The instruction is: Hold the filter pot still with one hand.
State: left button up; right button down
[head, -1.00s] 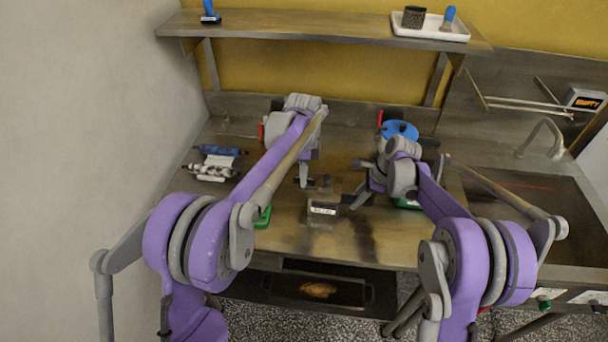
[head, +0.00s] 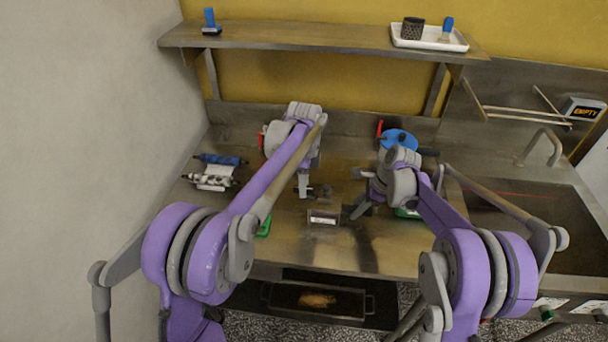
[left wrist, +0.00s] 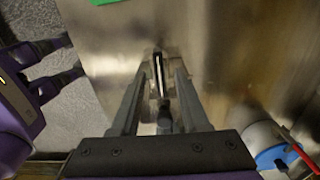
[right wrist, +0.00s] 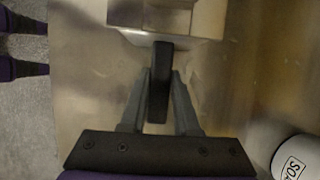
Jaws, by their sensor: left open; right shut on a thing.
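The filter pot (head: 323,217) appears to be the small metal box with a pale label on the worktop, between my two grippers. In the right wrist view its boxy body (right wrist: 165,18) is at the top, with a dark handle (right wrist: 160,75) pointing at me. My right gripper (head: 357,207) is shut on that handle. My left gripper (head: 304,192) is open, just left of and behind the pot. In the left wrist view a narrow dark piece with bright edges (left wrist: 158,75) shows between or beyond its fingers. I cannot tell what that piece is.
A blue round-topped thing (head: 398,139) stands behind my right gripper. Blue and white rollers (head: 215,175) lie at the left. Green pieces (head: 263,226) are near the front edge. A shelf (head: 320,37) runs above; a sink (head: 530,215) is at right. The front middle worktop is clear.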

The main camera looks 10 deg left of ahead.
pick_arm(q)
notch_tip(320, 180, up, 12)
jog(key=shift+f, duration=0.2)
dwell(0.4)
pick_arm(e)
jog(key=c, duration=0.6)
grip_release()
jog(key=shift+o, duration=0.2)
